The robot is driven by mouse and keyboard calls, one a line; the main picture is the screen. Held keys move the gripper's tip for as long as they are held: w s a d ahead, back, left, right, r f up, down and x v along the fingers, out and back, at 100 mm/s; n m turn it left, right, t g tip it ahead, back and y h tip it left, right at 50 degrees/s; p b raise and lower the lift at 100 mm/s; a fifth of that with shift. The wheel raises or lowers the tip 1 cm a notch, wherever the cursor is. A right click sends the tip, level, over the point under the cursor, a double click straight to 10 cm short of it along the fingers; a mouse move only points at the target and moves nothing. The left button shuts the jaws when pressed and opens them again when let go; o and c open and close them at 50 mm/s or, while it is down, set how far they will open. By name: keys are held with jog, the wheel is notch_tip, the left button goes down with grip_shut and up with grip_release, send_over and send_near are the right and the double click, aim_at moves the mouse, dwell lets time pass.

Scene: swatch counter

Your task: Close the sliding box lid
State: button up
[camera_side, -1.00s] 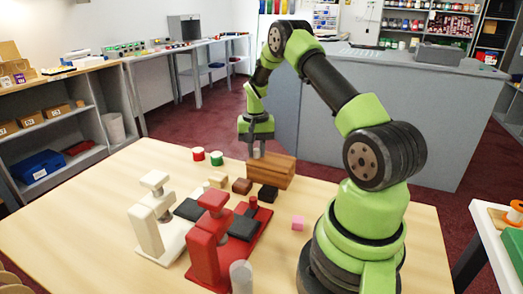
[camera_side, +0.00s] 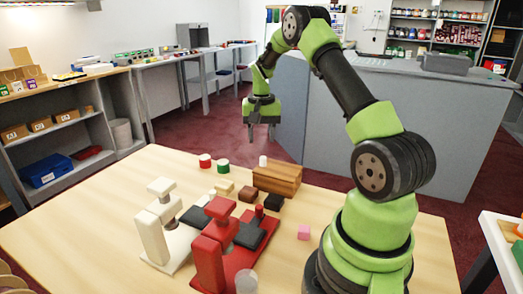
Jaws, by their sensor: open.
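The brown wooden box (camera_side: 279,181) stands at the back of the table. A small white knob (camera_side: 263,161) stands up from its top near the left end. The top looks flat, but I cannot tell lid from body or whether a gap is left. My gripper (camera_side: 261,139) hangs pointing down above the knob, apart from it. Its two fingers are spread with nothing between them.
A white press (camera_side: 152,236) and a red press (camera_side: 208,257) with dark pads stand in front. The table's left front is clear.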

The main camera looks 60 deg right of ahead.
jog(key=shift+r, duration=1.5)
jog(key=s+a+r+n+t, duration=0.2)
jog(key=a+r+n+t, duration=0.15)
jog(key=a+r, duration=1.05)
jog(key=s+a+r+n+t+y, duration=0.1)
jog(key=s+a+n, duration=0.4)
jog(key=s+a, duration=0.8)
jog(key=t+y, duration=0.1)
jog(key=t, duration=0.1)
jog(key=shift+a+t, duration=0.35)
jog(key=shift+a, duration=0.05)
jog(key=shift+s, duration=0.1)
